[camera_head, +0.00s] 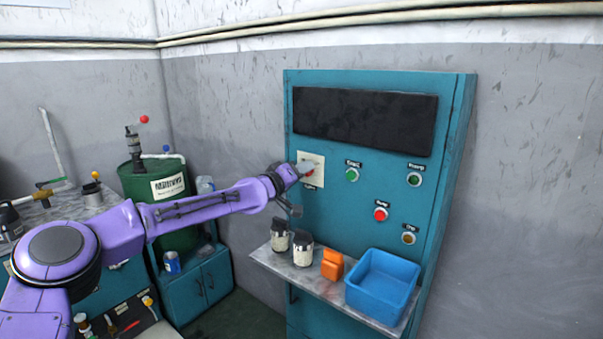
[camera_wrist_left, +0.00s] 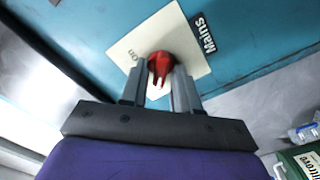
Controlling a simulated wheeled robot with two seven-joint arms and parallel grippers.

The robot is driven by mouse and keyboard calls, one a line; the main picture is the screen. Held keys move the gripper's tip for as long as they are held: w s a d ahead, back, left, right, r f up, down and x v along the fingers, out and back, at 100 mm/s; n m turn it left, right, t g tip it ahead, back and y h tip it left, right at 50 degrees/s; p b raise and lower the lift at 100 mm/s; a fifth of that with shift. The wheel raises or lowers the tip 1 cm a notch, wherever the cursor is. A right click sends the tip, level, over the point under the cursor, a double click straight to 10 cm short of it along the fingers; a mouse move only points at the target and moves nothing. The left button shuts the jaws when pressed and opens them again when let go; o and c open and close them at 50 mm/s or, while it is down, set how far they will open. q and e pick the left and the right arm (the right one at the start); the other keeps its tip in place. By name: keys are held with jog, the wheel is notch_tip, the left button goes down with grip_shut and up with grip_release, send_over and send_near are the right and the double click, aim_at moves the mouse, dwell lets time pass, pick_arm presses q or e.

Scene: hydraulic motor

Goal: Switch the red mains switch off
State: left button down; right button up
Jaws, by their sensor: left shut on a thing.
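The red mains switch (camera_wrist_left: 172,66) sits on a cream plate (camera_wrist_left: 125,47) on the teal cabinet; a black label beside it in the left wrist view reads "Mains". In the head view the cream plate (camera_head: 317,160) is at the cabinet's upper left, and the switch is mostly hidden by my gripper. My left gripper (camera_wrist_left: 161,80) is at the plate with its two fingers on either side of the red knob, shut on it. It also shows at the plate in the head view (camera_head: 306,168). My right gripper is in neither view.
Green buttons (camera_head: 352,174), a red button (camera_head: 380,214) and a dark screen (camera_head: 365,118) are on the cabinet front. Below, a shelf holds two jars (camera_head: 303,249), an orange block (camera_head: 332,265) and a blue bin (camera_head: 382,283). A green drum (camera_head: 140,185) stands left.

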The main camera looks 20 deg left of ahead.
pick_arm(q)
jog(key=c, duration=1.1)
grip_release()
jog(key=shift+c, duration=0.2)
jog(key=b+v, duration=0.3)
jog(key=v, duration=0.7)
jog(key=shift+s, duration=0.2)
jog(key=shift+a, duration=0.15)
